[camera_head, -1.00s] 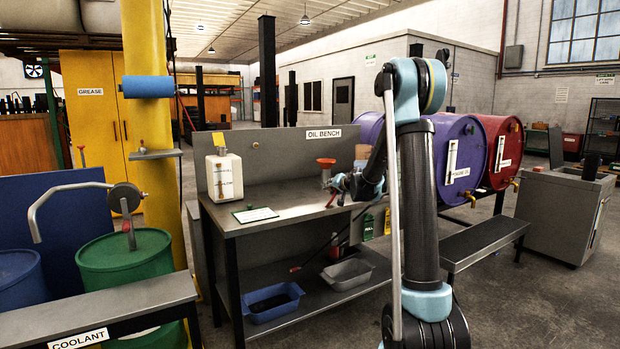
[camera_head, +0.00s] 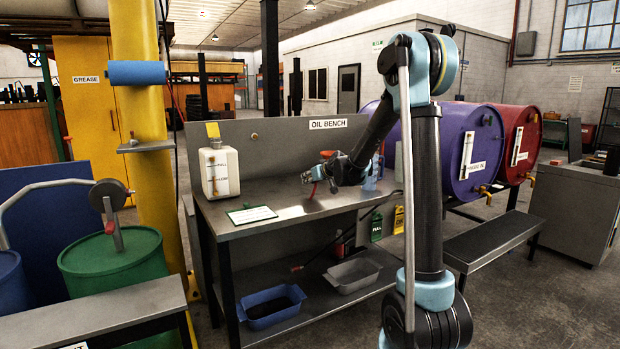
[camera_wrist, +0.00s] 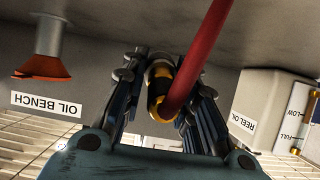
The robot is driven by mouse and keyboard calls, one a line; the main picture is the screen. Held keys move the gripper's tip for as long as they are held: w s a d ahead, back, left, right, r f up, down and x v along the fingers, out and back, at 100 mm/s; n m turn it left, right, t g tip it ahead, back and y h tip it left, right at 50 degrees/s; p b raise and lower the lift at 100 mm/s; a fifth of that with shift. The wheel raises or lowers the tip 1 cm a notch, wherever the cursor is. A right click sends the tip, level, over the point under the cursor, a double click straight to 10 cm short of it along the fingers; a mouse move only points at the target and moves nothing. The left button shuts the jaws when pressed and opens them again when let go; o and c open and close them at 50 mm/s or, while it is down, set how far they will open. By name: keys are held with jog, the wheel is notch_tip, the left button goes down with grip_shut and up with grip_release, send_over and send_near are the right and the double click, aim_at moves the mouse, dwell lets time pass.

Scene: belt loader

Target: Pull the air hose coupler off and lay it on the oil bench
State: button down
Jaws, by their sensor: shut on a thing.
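My gripper (camera_head: 314,175) is over the oil bench (camera_head: 270,228), left of my forearm. In the wrist view my gripper (camera_wrist: 166,78) is shut on the air hose coupler (camera_wrist: 157,84), a black and brass piece between the fingers. A red hose (camera_wrist: 204,50) runs from it across the view; a short red length (camera_head: 312,190) also shows below the gripper in the head view. The coupler is too small in the head view to tell whether it touches the bench top.
A white oil jug (camera_head: 219,172) and a flat card (camera_head: 251,215) are on the bench's left. A red funnel (camera_wrist: 42,68) shows in the wrist view. Trays (camera_head: 271,305) sit on the lower shelf. The bench's front middle is clear.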

aim_at(310, 195)
jog(key=shift+f, duration=2)
jog(key=c, duration=1.2)
grip_release()
jog(key=shift+s, duration=0.1)
jog(key=v, duration=1.1)
jog(key=shift+s+d, duration=0.15)
jog(key=shift+d, duration=0.05)
jog(key=shift+s+d+r, duration=0.1)
jog(key=shift+s+r, duration=0.05)
